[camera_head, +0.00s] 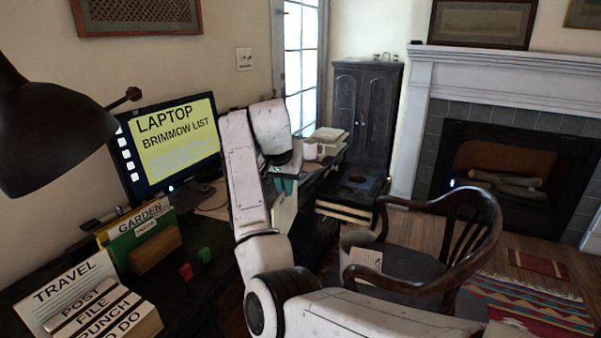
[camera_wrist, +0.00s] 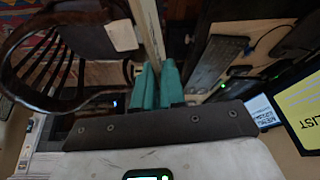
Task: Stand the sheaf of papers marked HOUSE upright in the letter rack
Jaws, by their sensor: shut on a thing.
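My gripper (camera_head: 283,184) hangs at the right end of the desk, its teal fingers pointing down. In the wrist view the fingers (camera_wrist: 158,85) are shut on a thin pale sheaf (camera_wrist: 150,32), seen nearly edge-on. In the head view the pale sheaf (camera_head: 284,212) hangs below the fingers. I cannot read any HOUSE mark on it. What looks like the letter rack (camera_head: 155,250), with a wooden front, stands at the desk's left. A GARDEN sheaf (camera_head: 146,214) and a green folder (camera_head: 125,243) stand upright in it.
Small red (camera_head: 186,271) and green (camera_head: 205,255) blocks lie right of the rack.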

